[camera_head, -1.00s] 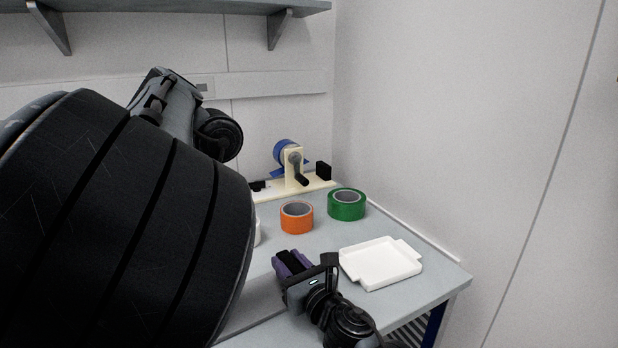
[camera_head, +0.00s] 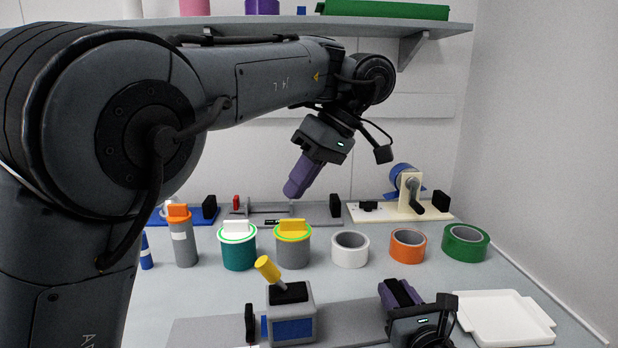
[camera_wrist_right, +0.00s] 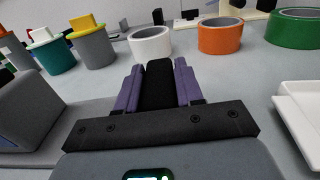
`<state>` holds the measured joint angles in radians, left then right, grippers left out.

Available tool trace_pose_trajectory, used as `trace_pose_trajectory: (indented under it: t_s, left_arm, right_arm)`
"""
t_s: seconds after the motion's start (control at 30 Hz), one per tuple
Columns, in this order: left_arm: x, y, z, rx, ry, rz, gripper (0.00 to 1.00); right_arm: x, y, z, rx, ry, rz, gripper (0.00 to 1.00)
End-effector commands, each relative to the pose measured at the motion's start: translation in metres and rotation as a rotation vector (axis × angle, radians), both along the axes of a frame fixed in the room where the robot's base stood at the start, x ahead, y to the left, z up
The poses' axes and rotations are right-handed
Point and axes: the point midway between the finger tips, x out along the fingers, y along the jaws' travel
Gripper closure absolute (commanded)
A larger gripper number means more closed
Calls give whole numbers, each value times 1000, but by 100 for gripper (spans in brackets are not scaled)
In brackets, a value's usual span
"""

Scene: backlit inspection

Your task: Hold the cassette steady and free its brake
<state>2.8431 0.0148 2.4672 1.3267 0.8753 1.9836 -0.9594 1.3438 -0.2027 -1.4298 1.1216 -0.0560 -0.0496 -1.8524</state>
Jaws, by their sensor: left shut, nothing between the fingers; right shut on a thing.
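The grey cassette (camera_head: 305,299) with a blue front panel stands on a grey base plate (camera_head: 350,322) at the front of the table in the head view. A yellow-tipped lever (camera_head: 267,268), tilted left, rises from its black top, likely the brake. My left gripper (camera_head: 292,191) is shut and empty, pointing down above the back of the table, well clear of the cassette. My right gripper (camera_head: 395,289) is right of the cassette, shut on a black block (camera_wrist_right: 159,84) between its purple fingers. What that block joins to is hidden.
Behind the cassette stand lidded pots (camera_head: 239,250), a white roll (camera_head: 350,250), an orange roll (camera_head: 408,246) and a green roll (camera_head: 466,244). A white tray (camera_head: 505,318) lies at the right. A shelf (camera_head: 420,27) runs above my left arm.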

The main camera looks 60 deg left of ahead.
Motion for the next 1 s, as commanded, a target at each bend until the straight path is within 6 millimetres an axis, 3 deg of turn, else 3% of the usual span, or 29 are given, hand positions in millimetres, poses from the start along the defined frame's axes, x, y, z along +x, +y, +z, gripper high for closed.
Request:
trace_pose_trajectory:
  t_s: [0.43, 0.47, 0.63, 1.0]
  left_arm:
    - [0, -1, 8, -2, 1, 0, 100]
    - [0, -1, 8, -2, 1, 0, 100]
    - [0, -1, 7, -2, 1, 0, 100]
    - [0, -1, 8, -2, 1, 0, 100]
  right_arm:
    - [-3, 1, -5, -9, 3, 7, 100]
    - [-3, 1, -5, -9, 3, 7, 61]
    - [-2, 1, -4, -7, 2, 5, 35]
    - [-1, -1, -1, -2, 1, 2, 34]
